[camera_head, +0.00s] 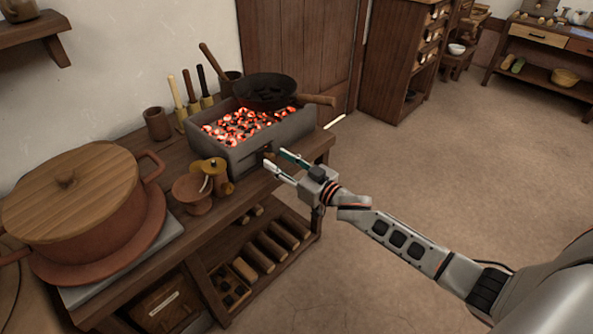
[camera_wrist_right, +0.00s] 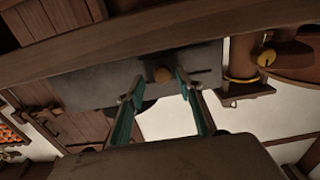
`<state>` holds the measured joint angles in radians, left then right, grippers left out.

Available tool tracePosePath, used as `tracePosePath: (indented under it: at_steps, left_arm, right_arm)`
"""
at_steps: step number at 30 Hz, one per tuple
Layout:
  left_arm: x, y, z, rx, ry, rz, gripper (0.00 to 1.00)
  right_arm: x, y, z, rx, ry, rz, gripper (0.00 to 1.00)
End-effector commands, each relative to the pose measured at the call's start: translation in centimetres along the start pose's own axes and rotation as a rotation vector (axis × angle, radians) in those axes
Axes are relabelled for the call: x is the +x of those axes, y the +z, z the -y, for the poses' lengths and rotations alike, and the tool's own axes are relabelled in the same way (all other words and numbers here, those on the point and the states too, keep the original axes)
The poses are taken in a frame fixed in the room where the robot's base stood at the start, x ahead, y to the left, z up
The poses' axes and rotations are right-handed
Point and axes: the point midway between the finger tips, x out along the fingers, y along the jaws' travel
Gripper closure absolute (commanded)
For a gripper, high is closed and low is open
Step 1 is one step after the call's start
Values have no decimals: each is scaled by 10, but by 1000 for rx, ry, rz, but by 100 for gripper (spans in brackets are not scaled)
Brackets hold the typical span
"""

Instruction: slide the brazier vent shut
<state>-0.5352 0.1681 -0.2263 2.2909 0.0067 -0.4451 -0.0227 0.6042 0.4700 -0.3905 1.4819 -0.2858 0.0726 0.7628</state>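The brazier (camera_head: 225,158) is a grey box of glowing coals on the wooden bench. A small round brown knob (camera_head: 268,155), seemingly the vent's, sits on its front wall. In the right wrist view the knob (camera_wrist_right: 162,75) stands out from the grey wall (camera_wrist_right: 100,88), with a thin dark slot to its right. My right gripper (camera_head: 275,159) is open at the brazier front. In the wrist view its two fingers (camera_wrist_right: 156,88) are spread, with the knob beyond and between their tips. I cannot tell whether either finger touches it. My left gripper is out of view.
A black pan (camera_head: 265,90) rests on the brazier, its handle jutting right. A large lidded pot (camera_head: 75,200) fills the bench's left end. The floor to the right is open.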

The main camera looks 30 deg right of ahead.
Motion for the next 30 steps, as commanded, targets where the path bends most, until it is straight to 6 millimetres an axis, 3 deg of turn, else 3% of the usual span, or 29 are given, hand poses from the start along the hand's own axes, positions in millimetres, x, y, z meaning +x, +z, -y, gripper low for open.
tracePosePath:
  at_steps: [9,15,21,30]
  left_arm:
    - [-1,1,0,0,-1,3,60]
    - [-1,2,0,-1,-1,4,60]
    - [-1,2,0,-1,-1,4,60]
    - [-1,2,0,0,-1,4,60]
  right_arm:
    - [-63,1,-1,-1,1,3,64]
    - [-91,0,-1,0,2,1,64]
    - [-104,0,-1,-2,2,1,64]
    - [-105,-1,-1,-2,2,0,64]
